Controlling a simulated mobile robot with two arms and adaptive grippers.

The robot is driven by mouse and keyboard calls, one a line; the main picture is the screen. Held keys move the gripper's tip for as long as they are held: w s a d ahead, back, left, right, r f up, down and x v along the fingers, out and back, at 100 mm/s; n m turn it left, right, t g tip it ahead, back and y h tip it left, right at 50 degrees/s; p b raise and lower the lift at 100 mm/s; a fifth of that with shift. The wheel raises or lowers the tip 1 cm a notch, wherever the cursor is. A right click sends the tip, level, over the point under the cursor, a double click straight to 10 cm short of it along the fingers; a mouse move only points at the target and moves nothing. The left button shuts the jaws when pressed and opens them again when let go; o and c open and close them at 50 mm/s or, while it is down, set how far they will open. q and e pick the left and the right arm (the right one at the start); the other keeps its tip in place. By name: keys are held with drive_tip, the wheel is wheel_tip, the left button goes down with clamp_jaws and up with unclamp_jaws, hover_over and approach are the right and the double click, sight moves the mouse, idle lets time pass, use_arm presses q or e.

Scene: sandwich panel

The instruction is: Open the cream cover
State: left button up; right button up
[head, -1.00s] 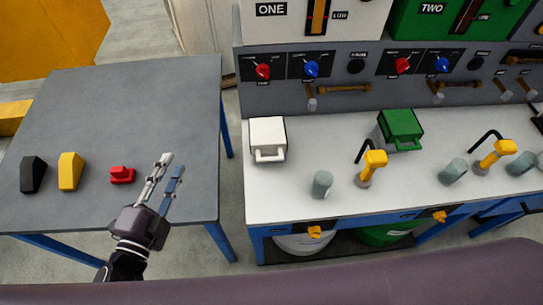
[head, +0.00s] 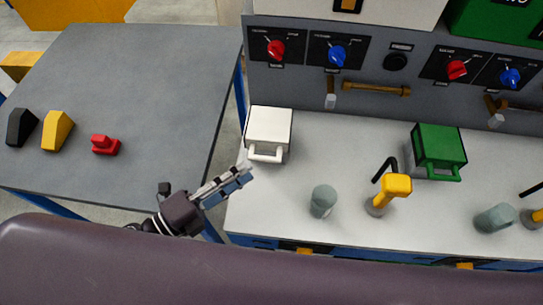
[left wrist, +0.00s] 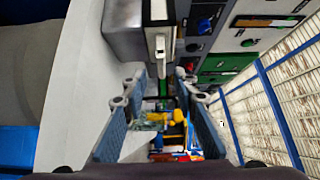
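The cream cover (head: 269,126) is a boxy lid with a loop handle (head: 266,154) on its front edge. It is shut, at the back left of the white counter. In the left wrist view the cover (left wrist: 157,14) shows at the top, edge-on over a grey box, ahead of the fingers. My left gripper (head: 246,174) is just below and left of the handle in the head view, pointing right. Its fingers (left wrist: 159,85) are apart with nothing gripped between them. I cannot tell whether they touch the handle. My right gripper is not in view.
A green cover (head: 438,146) stands further right. A grey cylinder (head: 322,201) and a yellow-headed lever (head: 394,188) stand on the counter (head: 285,215). Red and blue knobs line the panel behind. Black, yellow and red (head: 105,144) pieces lie on the left table.

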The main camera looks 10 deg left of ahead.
sight(262, 161)
use_arm(q)
drive_tip(key=p+x, duration=0.1)
drive_tip(key=x, duration=0.5)
drive_tip(key=shift+w+d+r+p, duration=0.1)
drive_tip(key=shift+w+d+p, duration=0.05)
drive_tip(key=shift+w+p, duration=0.15)
drive_tip(key=shift+w+d, duration=0.15)
drive_tip(key=shift+d, duration=0.1)
clamp_jaws()
